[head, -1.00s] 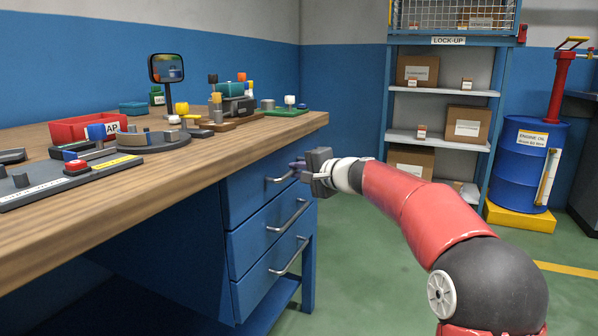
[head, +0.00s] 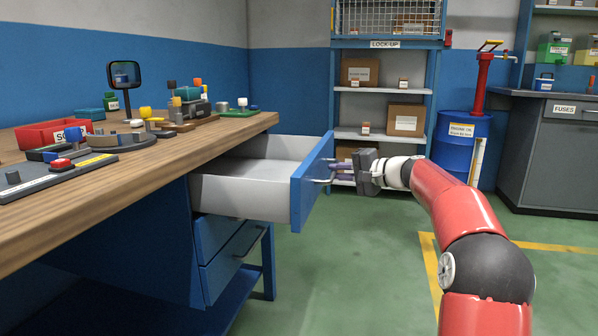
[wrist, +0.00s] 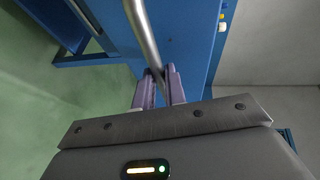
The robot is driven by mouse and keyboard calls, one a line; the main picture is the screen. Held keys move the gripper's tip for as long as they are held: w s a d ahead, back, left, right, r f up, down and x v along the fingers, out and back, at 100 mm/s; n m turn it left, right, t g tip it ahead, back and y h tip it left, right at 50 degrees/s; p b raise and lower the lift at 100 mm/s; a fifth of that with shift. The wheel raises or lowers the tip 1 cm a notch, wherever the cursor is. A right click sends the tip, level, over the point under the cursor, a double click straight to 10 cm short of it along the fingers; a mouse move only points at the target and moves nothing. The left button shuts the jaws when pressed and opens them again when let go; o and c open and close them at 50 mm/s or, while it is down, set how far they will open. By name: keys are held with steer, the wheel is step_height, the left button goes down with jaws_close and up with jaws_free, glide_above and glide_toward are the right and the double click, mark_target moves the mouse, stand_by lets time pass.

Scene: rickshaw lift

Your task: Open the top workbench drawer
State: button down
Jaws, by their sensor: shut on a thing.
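The top workbench drawer (head: 245,194) is pulled well out from under the wooden workbench (head: 130,188). Its pale grey side and inside show, and the part of it that I can see into looks empty. Its blue front faces right. My gripper (head: 333,172) is shut on the bar handle (head: 322,181) of this drawer. In the wrist view, the purple fingers (wrist: 160,85) close around the metal handle (wrist: 143,35), in front of the blue drawer front (wrist: 185,40).
Two lower drawers (head: 232,262) are shut beneath. A mirror (head: 125,75), a red bin (head: 53,134) and several small parts stand on the benchtop. Shelving (head: 383,88), a blue drum (head: 462,140) and a grey cabinet (head: 550,155) stand behind. Green floor (head: 350,260) is clear in front.

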steer(key=s+d+p, duration=0.2)
steer(key=s+d, duration=0.2)
steer(key=d, duration=0.6)
steer(key=s+d+p, duration=0.2)
steer(key=s+d, duration=0.1)
steer(key=d, duration=0.8)
steer(key=shift+s+d+p, duration=0.15)
steer(key=shift+s+p, duration=0.2)
steer(key=c, duration=1.5)
jaws_free()
steer(key=shift+o, duration=0.2)
steer(key=v, duration=0.7)
steer(key=shift+s+d+p, duration=0.2)
steer(key=shift+d+p, duration=0.1)
